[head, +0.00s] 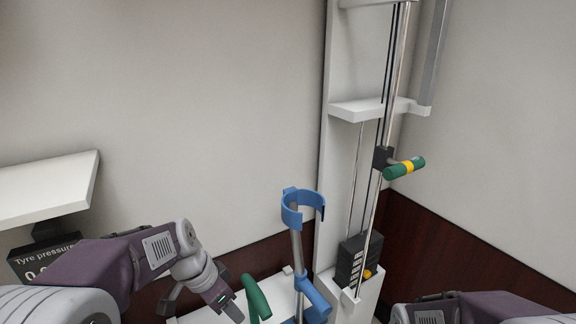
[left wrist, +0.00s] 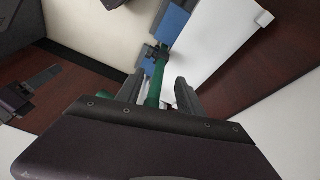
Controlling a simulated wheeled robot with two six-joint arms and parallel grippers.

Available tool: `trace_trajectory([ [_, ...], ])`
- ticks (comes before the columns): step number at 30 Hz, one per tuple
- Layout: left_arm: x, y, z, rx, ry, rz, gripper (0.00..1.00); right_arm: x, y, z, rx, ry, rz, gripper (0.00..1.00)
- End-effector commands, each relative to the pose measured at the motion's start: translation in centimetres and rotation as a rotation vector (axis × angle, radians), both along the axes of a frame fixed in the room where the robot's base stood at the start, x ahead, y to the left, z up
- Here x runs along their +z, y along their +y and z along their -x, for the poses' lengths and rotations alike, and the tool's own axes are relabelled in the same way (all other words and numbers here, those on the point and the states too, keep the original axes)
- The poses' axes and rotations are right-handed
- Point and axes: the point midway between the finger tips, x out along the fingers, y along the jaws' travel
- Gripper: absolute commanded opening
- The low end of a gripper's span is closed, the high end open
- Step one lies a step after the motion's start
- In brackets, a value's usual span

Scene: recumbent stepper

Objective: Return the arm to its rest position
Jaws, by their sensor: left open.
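My left arm (head: 135,262) reaches in from the left in the head view. My left gripper (head: 228,298) is open, low in the picture, just left of a green handle (head: 257,298). In the left wrist view my left gripper (left wrist: 158,98) has its two dark fingers spread, with the green handle (left wrist: 157,82) showing in the line between them. I see no contact; depth there is hard to judge. Part of my right arm (head: 470,309) shows at the lower right; its gripper is out of view.
A blue cuffed crutch (head: 303,210) stands right of the green handle. Behind it, a tall white frame (head: 340,110) carries metal rods and a green-yellow handle (head: 405,168). A white shelf (head: 50,185) and a tyre pressure display (head: 40,262) are at left.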

Motion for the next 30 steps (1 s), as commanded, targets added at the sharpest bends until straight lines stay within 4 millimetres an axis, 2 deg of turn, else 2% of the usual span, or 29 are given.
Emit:
trace_trajectory([
  [1, -1.8, 0.2, 1.4, 0.101, 0.048, -0.020, 0.44, 0.0, 0.0, 0.0, 0.000, 0.000, 0.000, 0.49],
  [3, -4.1, 0.8, 3.2, 0.260, 0.097, -0.049, 0.44, 0.0, 0.0, 0.0, 0.000, 0.000, 0.000, 0.49],
  [6, -6.6, 1.4, 5.6, 0.456, 0.140, -0.083, 0.44, 0.0, 0.0, 0.0, 0.000, 0.000, 0.000, 0.49],
  [11, -9.7, 2.0, 9.3, 0.721, 0.173, -0.110, 0.44, 0.0, 0.0, 0.0, 0.000, 0.000, 0.000, 0.49],
  [13, -6.0, 2.1, 9.2, 0.748, 0.169, -0.107, 0.44, 3.7, 0.0, 0.1, 0.000, 0.002, 0.000, 0.49],
  [15, -3.6, 2.1, 9.2, 0.747, 0.169, -0.107, 0.44, 6.2, 0.0, 0.0, 0.000, -0.001, 0.000, 0.49],
  [22, 3.4, 2.1, 9.2, 0.747, 0.170, -0.107, 0.44, 13.2, 0.0, 0.0, 0.000, 0.000, 0.000, 0.49],
  [26, 5.2, 2.1, 9.2, 0.747, 0.171, -0.106, 0.44, 14.9, 0.0, 0.0, 0.000, 0.000, 0.000, 0.49],
  [30, 5.0, 2.1, 9.1, 0.747, 0.171, -0.106, 0.44, 14.8, 0.0, 0.0, 0.000, 0.000, 0.000, 0.49],
])
